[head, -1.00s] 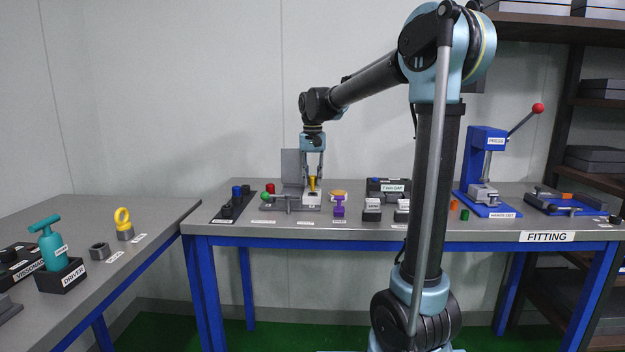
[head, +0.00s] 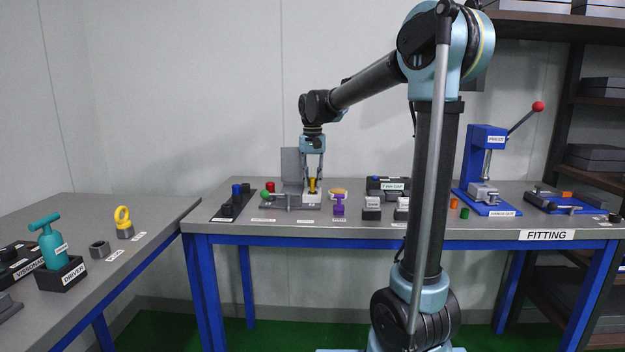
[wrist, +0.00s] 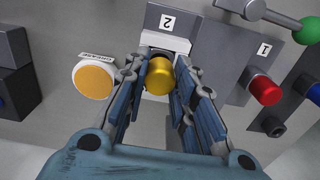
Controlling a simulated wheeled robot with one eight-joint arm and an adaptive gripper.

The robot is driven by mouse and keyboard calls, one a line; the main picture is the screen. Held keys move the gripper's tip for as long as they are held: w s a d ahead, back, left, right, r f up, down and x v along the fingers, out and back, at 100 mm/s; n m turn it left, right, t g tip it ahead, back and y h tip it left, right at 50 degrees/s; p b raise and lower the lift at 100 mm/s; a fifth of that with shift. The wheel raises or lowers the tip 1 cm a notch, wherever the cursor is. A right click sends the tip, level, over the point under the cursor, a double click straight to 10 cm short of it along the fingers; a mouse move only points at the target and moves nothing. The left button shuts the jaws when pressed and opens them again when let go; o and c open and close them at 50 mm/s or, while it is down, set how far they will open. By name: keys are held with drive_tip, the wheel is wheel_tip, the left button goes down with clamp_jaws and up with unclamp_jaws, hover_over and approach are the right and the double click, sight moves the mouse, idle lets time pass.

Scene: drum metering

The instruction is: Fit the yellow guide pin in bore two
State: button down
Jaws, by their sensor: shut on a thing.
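The yellow guide pin (wrist: 159,77) is between my gripper's fingers, its rounded top towards the wrist camera. My gripper (head: 313,178) is shut on it, over the grey fixture (head: 292,202) on the fitting table. The pin shows as a small yellow piece (head: 313,186) in the head view. In the wrist view it stands by the white block beside the "2" label (wrist: 167,21). Its lower end and bore two are hidden, so I cannot tell how deep it sits. A red pin (wrist: 265,90) stands by the "1" label (wrist: 264,48).
A lever with a green ball (wrist: 308,32) reaches near the fixture. A grey plate (head: 291,165) rises behind. The blue press (head: 485,150) stands well to the right.

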sight(313, 177)
drive_tip(key=shift+f, duration=1.05)
drive_tip(key=c, duration=1.2)
unclamp_jaws()
drive_tip(key=shift+c, duration=0.2)
drive_tip(key=shift+r, duration=0.1)
wheel_tip(313, 177, up, 12)
drive_tip(key=shift+w+f, duration=0.1)
